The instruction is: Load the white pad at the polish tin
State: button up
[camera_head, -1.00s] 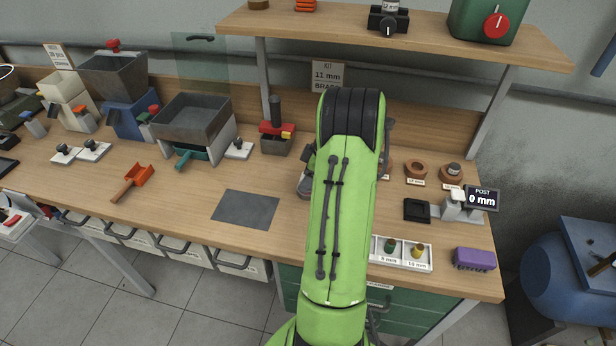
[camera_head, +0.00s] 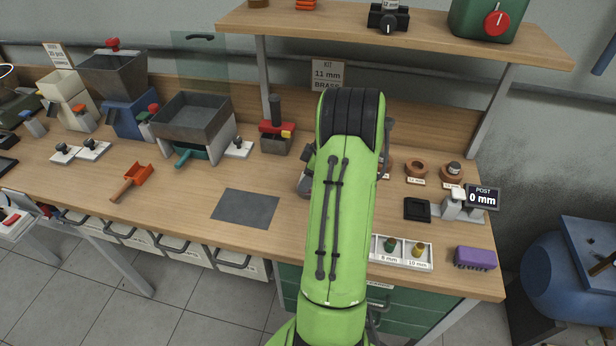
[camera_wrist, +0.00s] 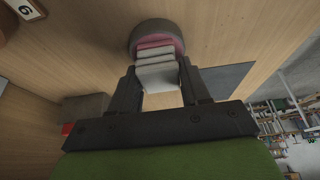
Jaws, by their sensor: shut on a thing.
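In the wrist view, my gripper (camera_wrist: 160,78) is shut on a pale, whitish block, the white pad (camera_wrist: 157,74), with a finger on each side. A round, dark-rimmed tin (camera_wrist: 136,36) with pinkish-red inside, seemingly the polish tin, lies just beyond the fingertips. The pad's far end overlaps the tin's pink area. I cannot tell whether it touches or how deep it sits. In the head view, my green arm hides the gripper, pad and tin.
The wooden bench carries a dark grey mat (camera_head: 245,208) left of my arm. To the right are a pin tray (camera_head: 405,263), a black square dish (camera_head: 417,209), a purple brush (camera_head: 475,258) and brown rings (camera_head: 416,170). A shelf (camera_head: 420,35) hangs above.

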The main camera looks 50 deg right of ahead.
dwell(0.3)
notch_tip(320, 180, up, 7)
jog(key=p, duration=0.5)
jog(key=shift+r, duration=0.1)
